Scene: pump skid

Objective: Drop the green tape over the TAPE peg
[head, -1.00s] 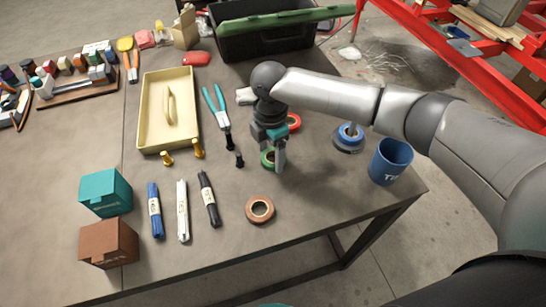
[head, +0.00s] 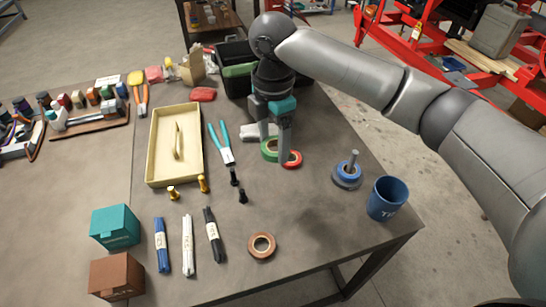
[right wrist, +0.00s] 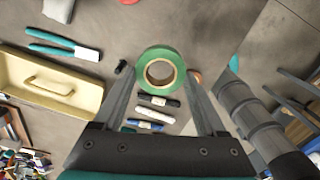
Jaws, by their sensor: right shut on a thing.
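My right gripper (head: 274,154) is shut on the green tape (head: 268,150), which appears held above the table. In the right wrist view the green tape (right wrist: 161,54) sits between the fingertips (right wrist: 160,88), its open ring facing the camera. The TAPE peg (head: 354,161) is a short grey upright post at the right of the table, with blue tape (head: 346,178) around its foot. The gripper is left of the peg. A red tape (head: 293,160) is partly hidden behind a finger. My left gripper is not in view.
A blue cup (head: 387,199) stands in front and right of the peg, near the table edge. A brown tape (head: 262,246) lies at the front. Pliers (head: 221,142) and a cream tray (head: 152,160) are to the left.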

